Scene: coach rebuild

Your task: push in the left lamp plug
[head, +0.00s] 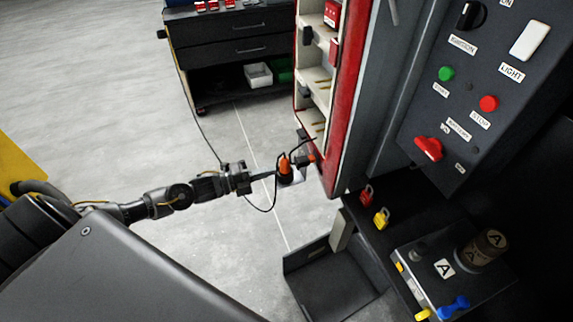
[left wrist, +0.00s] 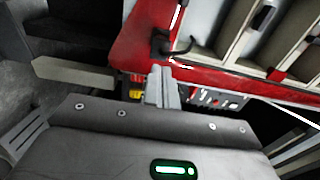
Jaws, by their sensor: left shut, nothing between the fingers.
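My left gripper (head: 272,174) reaches in from the left in the head view, its fingers shut and empty. Its tips are close to an orange piece with dark parts (head: 285,166) at the lower corner of the red-edged coach body (head: 338,150). I cannot tell whether they touch. In the left wrist view my shut grey fingers (left wrist: 160,88) point at the red panel (left wrist: 135,50). A black plug-like part with a curved lead (left wrist: 168,44) sits on that panel just beyond the tips. Which piece is the left lamp plug is not clear. My right gripper is not in view.
A control panel (head: 470,75) with switches stands at right. Below it are red and yellow padlocks (head: 381,218) and a dark open tray (head: 325,280). A black drawer cabinet (head: 230,45) stands behind.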

